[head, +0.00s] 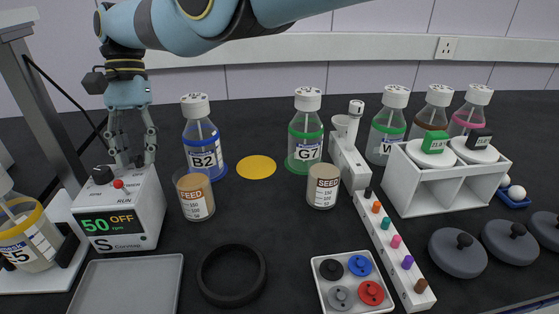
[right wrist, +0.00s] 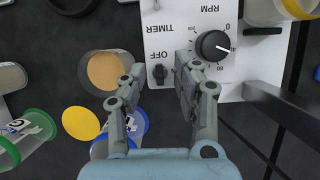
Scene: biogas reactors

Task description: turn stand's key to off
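My right gripper (head: 134,162) points down over the stand's top. Its fingers (right wrist: 157,72) are spread on either side of the small knob, with no clear contact. My left gripper is not in view.
A brown-filled jar (head: 194,196) and the blue B2 bottle (head: 203,150) stand right of the stand. A grey tray (head: 128,286) lies in front. A yellow-collared bottle (head: 27,235) and a dark post (head: 30,105) are at left. A black ring (head: 232,299) lies front centre.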

